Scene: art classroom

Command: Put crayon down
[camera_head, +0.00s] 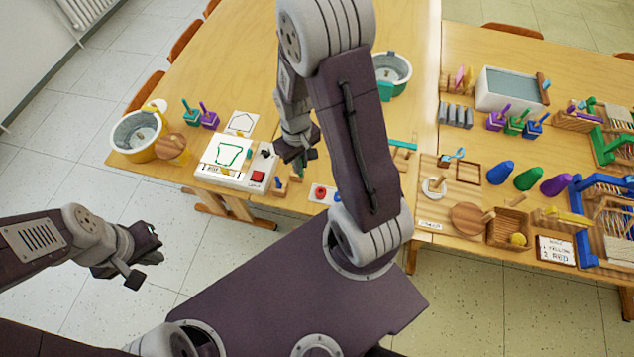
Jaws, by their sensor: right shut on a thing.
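My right gripper (301,160) hangs above the near part of the left table, just right of the white drawing board. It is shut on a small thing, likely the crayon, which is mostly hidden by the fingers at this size. The white drawing board (212,174) carries a sheet with a green outline (229,153) and has a red button (258,177) at its right. A card with a dark outline (241,123) lies behind it. My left gripper (146,258) is open and empty, off the table above the floor at the left.
The right table (460,145) is crowded. The left table's back is mostly clear.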

